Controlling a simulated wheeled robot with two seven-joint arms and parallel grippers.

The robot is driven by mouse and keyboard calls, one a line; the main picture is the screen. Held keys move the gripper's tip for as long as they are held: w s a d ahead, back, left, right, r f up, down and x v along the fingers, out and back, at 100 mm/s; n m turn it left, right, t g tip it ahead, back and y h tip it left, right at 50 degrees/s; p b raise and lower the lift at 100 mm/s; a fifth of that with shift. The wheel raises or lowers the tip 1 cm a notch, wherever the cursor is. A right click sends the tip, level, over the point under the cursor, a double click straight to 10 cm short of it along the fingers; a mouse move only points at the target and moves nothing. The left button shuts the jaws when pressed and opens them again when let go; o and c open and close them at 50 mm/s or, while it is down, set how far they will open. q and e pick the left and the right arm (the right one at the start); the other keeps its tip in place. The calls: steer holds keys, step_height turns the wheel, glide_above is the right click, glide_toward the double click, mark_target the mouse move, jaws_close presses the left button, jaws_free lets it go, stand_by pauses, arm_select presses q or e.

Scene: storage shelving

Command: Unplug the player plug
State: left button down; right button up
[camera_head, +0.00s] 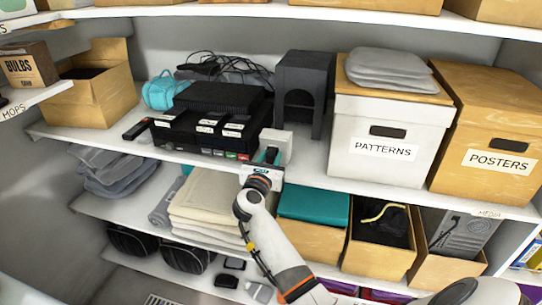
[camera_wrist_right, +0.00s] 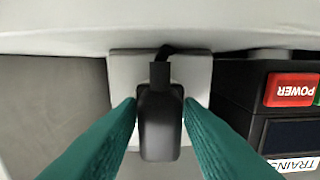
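The player plug (camera_wrist_right: 160,122) is black, with a dark cord at its top in the right wrist view. It sits against a pale socket plate (camera_wrist_right: 122,75); the same pale block shows in the head view (camera_head: 278,143), right of the black player (camera_head: 190,137). My right gripper (camera_wrist_right: 160,104) has its teal fingers on either side of the plug. Narrow gaps show between fingers and plug, so it looks open around it. In the head view my right gripper (camera_head: 268,158) is in front of the pale block and hides the plug. My left gripper is out of view.
The player's red POWER button (camera_wrist_right: 290,90) is close to the right in the wrist view. A dark grey stand (camera_head: 304,80) is behind the socket block. A white PATTERNS box (camera_head: 380,122) stands to the right. Folded cloths (camera_head: 210,205) lie on the shelf below.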

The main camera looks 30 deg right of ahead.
mark_target(270, 160)
jaws_close()
steer(key=shift+a, duration=0.15)
steer(key=shift+s+a+f, duration=0.1)
steer(key=shift+s+a, duration=0.05)
steer(key=shift+s, duration=0.05)
steer(key=shift+s+a, duration=0.4)
steer(key=shift+a, duration=0.05)
steer(key=shift+p+v, duration=0.35)
steer(key=shift+v, duration=1.7)
steer(key=shift+s, duration=0.1)
steer(key=shift+s+d+p, duration=0.8)
steer(key=shift+s+d, duration=0.75)
steer(key=shift+s, duration=0.25)
steer(key=shift+s+d+p, duration=0.75)
steer(key=shift+s+d, duration=0.8)
steer(key=shift+s, duration=0.25)
